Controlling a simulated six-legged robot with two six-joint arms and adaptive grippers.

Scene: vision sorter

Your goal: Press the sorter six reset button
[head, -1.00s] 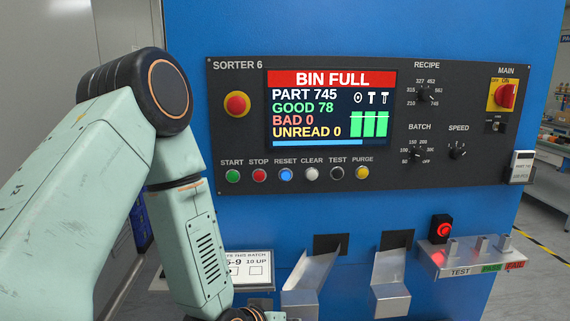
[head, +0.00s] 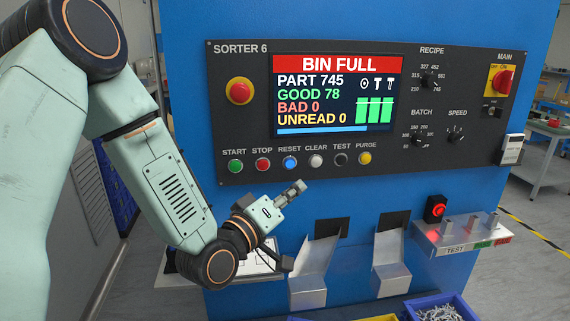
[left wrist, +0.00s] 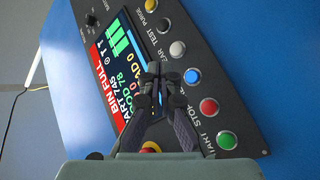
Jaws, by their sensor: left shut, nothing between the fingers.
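The blue reset button (head: 290,163) sits under its RESET label on the Sorter 6 panel (head: 225,80), between the red stop button (head: 263,164) and the white clear button (head: 316,160). My left gripper (head: 300,186) is shut and empty, its tips just below the button row in the head view, near the reset button. In the left wrist view the gripper (left wrist: 163,72) points at the panel, its tips beside the blue reset button (left wrist: 192,77) and covering its label. I cannot tell the exact gap to the panel. My right gripper is not in view.
The screen (head: 335,95) reads BIN FULL. A red emergency button (head: 239,91) stands out at the panel's left. Below are two metal chutes (head: 313,270), a shelf with a red-lit button (head: 435,209), and a blue bin (head: 455,304) of small parts.

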